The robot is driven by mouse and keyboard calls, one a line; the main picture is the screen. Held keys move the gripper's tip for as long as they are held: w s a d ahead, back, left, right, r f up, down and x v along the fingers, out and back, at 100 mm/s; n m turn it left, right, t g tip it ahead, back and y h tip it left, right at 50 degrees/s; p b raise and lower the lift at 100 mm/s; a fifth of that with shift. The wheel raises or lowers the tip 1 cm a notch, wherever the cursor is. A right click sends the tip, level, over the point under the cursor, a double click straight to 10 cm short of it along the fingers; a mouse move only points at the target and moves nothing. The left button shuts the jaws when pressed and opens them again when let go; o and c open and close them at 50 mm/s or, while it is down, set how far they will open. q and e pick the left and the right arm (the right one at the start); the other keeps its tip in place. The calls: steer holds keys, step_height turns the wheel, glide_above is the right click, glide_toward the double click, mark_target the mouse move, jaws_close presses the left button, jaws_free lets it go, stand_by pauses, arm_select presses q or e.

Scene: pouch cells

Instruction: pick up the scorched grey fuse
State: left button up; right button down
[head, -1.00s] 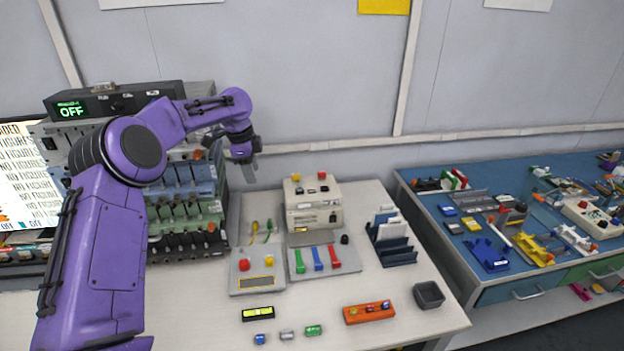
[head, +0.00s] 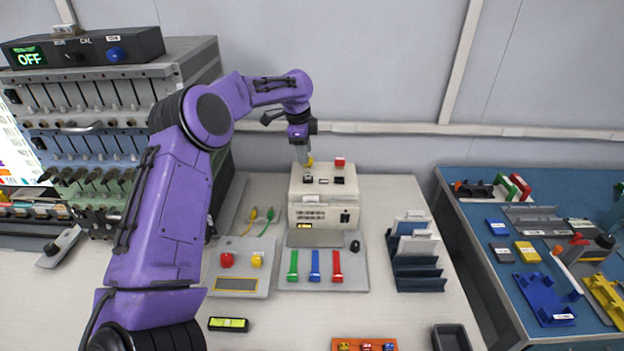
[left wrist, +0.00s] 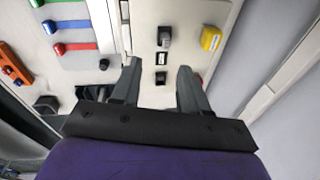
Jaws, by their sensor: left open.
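A small grey block with a dark, blackened part (head: 308,175) sits on top of the cream box (head: 302,213), at the left of a row with two black slots (head: 331,180). It looks like the scorched grey fuse. It also shows in the left wrist view (left wrist: 164,37), ahead of and between the fingertips. My left gripper (head: 305,158) is open and empty, pointing down over the back left of the box top. In the left wrist view its fingers (left wrist: 160,68) are spread, apart from the block. My right gripper is not in view.
A yellow cap (left wrist: 210,39) and a red cap (head: 340,162) stand on the box top near the row. A rack of dark slots (head: 417,272) stands to the right. Coloured levers (head: 315,265) lie in front. A tall instrument rack (head: 95,100) stands left.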

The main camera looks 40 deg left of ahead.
mark_target(308, 173)
arm_select(q)
steer(key=f, duration=0.2)
steer(key=w+f+p, duration=0.1)
steer(key=f, duration=0.2)
steer(key=f+p, duration=0.1)
steer(key=f, duration=0.1)
steer(key=shift+w+a+f, duration=0.35)
steer(key=shift+w+a, duration=0.05)
steer(key=shift+w+f, duration=0.15)
steer(key=shift+f, duration=0.35)
steer(key=shift+r, duration=0.15)
jaws_close()
